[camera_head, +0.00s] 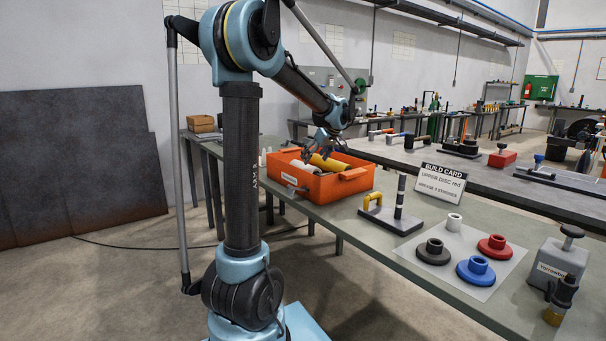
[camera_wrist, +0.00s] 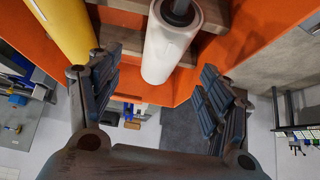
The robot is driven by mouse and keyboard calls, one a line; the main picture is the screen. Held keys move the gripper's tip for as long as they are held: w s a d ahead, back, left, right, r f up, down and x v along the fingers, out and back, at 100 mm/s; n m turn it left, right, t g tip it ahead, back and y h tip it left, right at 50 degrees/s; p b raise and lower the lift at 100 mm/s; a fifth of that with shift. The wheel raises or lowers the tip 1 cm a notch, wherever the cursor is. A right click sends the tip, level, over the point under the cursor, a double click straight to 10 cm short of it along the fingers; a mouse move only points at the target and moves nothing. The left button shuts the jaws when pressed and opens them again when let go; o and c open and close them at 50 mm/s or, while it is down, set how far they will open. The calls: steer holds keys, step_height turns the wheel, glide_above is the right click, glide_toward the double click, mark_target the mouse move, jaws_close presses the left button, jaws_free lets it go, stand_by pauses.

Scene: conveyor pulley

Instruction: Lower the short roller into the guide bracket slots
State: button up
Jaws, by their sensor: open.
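A white roller (camera_wrist: 172,45) with a dark end shaft lies in an orange crate (camera_head: 350,185) and shows between my gripper's fingers in the wrist view. The white roller also shows in the head view (camera_head: 303,166). A yellow roller (camera_wrist: 66,30) lies to its left, and it shows in the head view too (camera_head: 329,163). My gripper (camera_wrist: 160,65) is open, with one finger on each side of the white roller. I see no clear contact between finger and roller. In the head view my gripper (camera_head: 323,146) is low over the crate. I cannot make out the guide bracket slots.
The crate stands on a grey-green bench (camera_head: 372,232). Right of it are a post stand with a yellow handle (camera_head: 398,215), a build card (camera_head: 440,183), and a sheet with black, blue and red flanged discs (camera_head: 478,270). A second bench (camera_head: 540,192) runs behind.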

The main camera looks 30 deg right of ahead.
mark_target(304, 169)
steer(key=x, duration=0.4)
steer(key=shift+w+f, duration=0.15)
steer(key=shift+f, duration=0.1)
steer(key=shift+a+x, duration=0.15)
steer(key=shift+x, duration=1.2)
steer(key=shift+a+x, duration=0.1)
steer(key=shift+x, duration=1.25)
steer(key=shift+w+r, duration=0.15)
steer(key=shift+c, duration=0.3)
jaws_close()
